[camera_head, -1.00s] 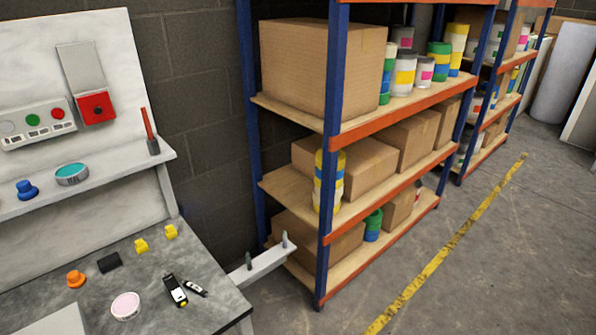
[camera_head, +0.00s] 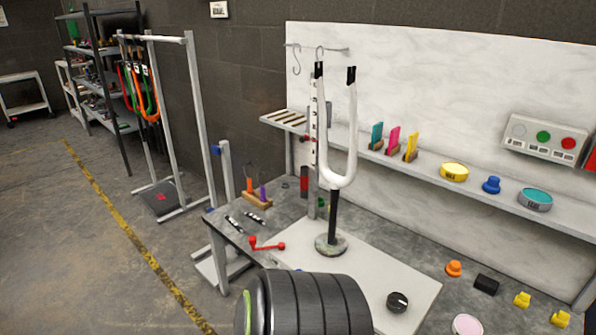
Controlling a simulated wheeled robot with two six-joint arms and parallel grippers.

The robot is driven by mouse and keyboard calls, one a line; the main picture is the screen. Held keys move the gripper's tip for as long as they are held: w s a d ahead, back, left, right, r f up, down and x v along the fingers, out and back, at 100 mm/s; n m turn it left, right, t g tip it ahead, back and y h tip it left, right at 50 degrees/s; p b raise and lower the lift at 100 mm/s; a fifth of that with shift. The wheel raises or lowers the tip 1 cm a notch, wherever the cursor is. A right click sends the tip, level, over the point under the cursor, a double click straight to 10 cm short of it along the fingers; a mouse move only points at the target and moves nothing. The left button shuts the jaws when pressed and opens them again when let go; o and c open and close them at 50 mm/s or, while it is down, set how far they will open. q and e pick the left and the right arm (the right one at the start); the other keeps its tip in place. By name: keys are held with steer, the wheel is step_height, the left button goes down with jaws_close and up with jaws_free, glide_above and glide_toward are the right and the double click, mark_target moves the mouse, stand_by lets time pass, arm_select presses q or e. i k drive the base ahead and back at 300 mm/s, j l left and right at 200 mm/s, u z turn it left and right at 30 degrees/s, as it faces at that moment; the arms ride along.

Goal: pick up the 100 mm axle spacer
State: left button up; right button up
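I cannot pick out the 100 mm axle spacer for certain. Two small black-and-white rods (camera_head: 233,224) lie near the left end of the grey workbench (camera_head: 410,245); their markings are too small to read. Just behind them a wooden block (camera_head: 258,201) holds small upright coloured pieces. A white fork (camera_head: 346,165) stands upright over the bench, above a dark round stand base (camera_head: 331,245). Neither of my grippers is in view.
A red handle-like part (camera_head: 267,244) and a black knob (camera_head: 397,302) lie on the bench. A large black ribbed cylinder (camera_head: 310,303) hides part of the front edge. A rack with coloured frames (camera_head: 140,90) stands left. The floor at left is clear.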

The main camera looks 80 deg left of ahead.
mark_target(251, 216)
steer(key=u, duration=1.75)
steer(key=j+u, duration=0.4)
steer(key=i+j+u, duration=0.15)
steer(key=u, duration=0.2)
steer(key=i+j+u, duration=0.15)
steer(key=j+u, duration=0.25)
steer(key=l, duration=0.2)
steer(key=i, duration=0.05)
